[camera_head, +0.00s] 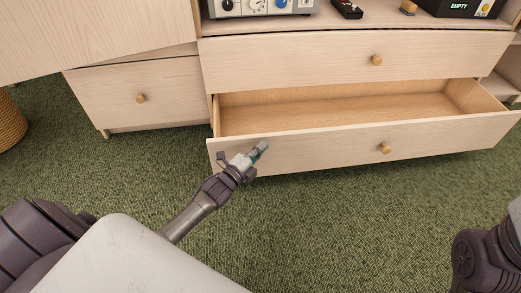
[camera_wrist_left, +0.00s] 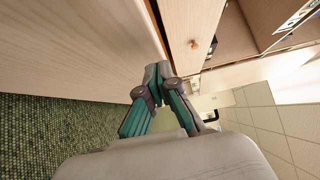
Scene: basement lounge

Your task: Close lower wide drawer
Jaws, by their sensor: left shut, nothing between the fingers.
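The lower wide drawer (camera_head: 320,146) is pulled out of the cabinet, and its empty inside shows. Its front carries a round wooden knob (camera_head: 385,148). My left gripper (camera_head: 262,147) is shut and empty at the left part of this drawer's front, left of the knob. I cannot tell whether the fingertips touch the wood. In the left wrist view, the shut fingers (camera_wrist_left: 158,70) point toward pale wooden panels close in front of them. Part of my right arm shows at the right edge of the head view, but its gripper is out of frame.
The upper wide drawer (camera_head: 300,62) above is shut. A smaller drawer front (camera_head: 140,95) stands to the left, under a large wooden panel (camera_head: 90,35). Devices (camera_head: 262,6) sit on the shelf above. Green carpet (camera_head: 340,220) in front is clear. A woven basket (camera_head: 10,122) is at far left.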

